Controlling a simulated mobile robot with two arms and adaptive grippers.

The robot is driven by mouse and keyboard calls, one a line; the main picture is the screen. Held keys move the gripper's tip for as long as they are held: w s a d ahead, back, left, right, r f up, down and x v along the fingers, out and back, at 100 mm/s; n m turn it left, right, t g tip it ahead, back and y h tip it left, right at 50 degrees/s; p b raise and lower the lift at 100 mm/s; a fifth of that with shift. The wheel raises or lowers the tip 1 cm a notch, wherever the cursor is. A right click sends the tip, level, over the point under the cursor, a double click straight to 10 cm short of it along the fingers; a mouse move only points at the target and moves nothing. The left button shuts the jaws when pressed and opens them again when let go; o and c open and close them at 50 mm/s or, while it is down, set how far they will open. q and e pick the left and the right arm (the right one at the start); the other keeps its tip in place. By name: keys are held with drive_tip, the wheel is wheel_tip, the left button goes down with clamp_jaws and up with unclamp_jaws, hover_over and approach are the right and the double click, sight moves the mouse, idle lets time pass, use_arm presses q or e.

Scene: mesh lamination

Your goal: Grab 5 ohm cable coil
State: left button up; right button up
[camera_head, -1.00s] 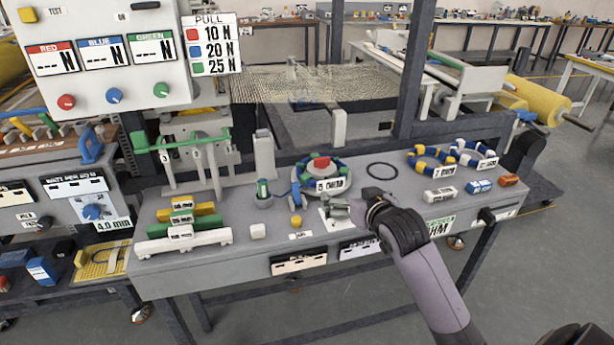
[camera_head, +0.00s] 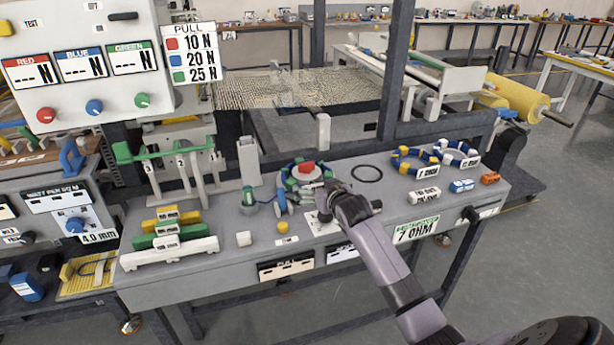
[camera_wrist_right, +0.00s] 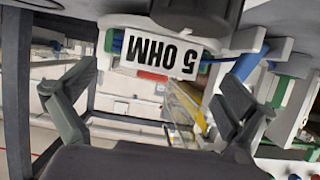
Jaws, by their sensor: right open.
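The 5 ohm cable coil (camera_head: 289,180) is a ring of green, white and blue segments with a red piece (camera_head: 307,168) at its middle, on the grey bench. My right gripper (camera_head: 322,202) is at its near right side and covers its label in the head view. In the right wrist view the white "5 OHM" label (camera_wrist_right: 160,54) shows upside down. There my right gripper (camera_wrist_right: 158,92) is open, its two fingers apart on either side below the label. Whether the fingers touch the coil cannot be told. My left gripper is not in view.
Two more coils, one yellow and blue (camera_head: 400,162) and one white and blue (camera_head: 470,158), lie at right. A thin black ring (camera_head: 367,174) lies between. Coloured bars (camera_head: 170,250) and a green-topped rack (camera_head: 165,150) stand at left. A "7 OHM" sign (camera_head: 416,230) is on the front edge.

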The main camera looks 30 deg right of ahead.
sight(316, 187)
drive_tip(key=x, duration=0.3)
drive_tip(key=shift+w+d+f, duration=0.1)
drive_tip(key=shift+w+f, duration=0.05)
drive_tip(key=shift+f, duration=0.05)
drive_tip(key=shift+c, duration=0.4)
drive_tip(key=c, duration=1.7)
drive_tip(key=shift+r, duration=0.1)
drive_tip(key=shift+c, duration=0.2)
